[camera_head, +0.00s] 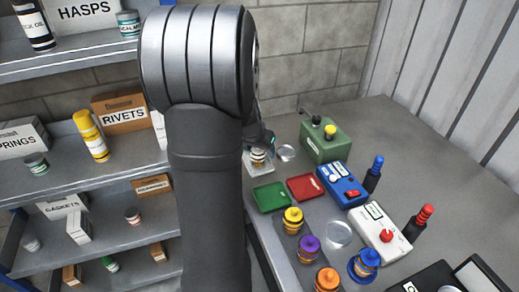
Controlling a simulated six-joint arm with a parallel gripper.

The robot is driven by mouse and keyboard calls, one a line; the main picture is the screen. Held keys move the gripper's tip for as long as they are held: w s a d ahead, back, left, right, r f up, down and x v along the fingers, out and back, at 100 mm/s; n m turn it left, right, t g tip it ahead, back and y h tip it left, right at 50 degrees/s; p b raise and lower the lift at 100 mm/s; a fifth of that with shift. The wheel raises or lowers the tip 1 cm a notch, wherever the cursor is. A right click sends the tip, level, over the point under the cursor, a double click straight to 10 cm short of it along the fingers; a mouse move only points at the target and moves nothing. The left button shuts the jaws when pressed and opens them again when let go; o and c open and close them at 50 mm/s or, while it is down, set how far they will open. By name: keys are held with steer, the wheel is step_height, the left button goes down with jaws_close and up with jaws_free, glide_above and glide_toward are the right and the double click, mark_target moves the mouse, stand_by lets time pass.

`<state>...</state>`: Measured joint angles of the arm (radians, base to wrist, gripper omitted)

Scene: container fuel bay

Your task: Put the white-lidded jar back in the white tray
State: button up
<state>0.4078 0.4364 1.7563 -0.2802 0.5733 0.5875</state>
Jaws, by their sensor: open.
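The white-lidded jar (258,156) stands upright over the white tray (262,175), just right of my arm and toward the back of the bench. It appears to be in the tray, but its base is too small to tell whether it rests on the bottom. My gripper (264,141) is open, close above and behind the jar. My arm hides most of the gripper and the left part of the tray, so I cannot tell whether a finger touches the jar.
A green tray (270,198) and a red tray (306,188) lie in front. Yellow-, purple- and orange-lidded jars (308,249) stand nearer. A clear round dish (286,152) and green box (325,142) are right of the white tray. Shelves (90,183) fill the left.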

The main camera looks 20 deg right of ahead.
steer(key=v, duration=1.2)
steer(key=x, duration=1.2)
steer(key=shift+r, duration=1.1)
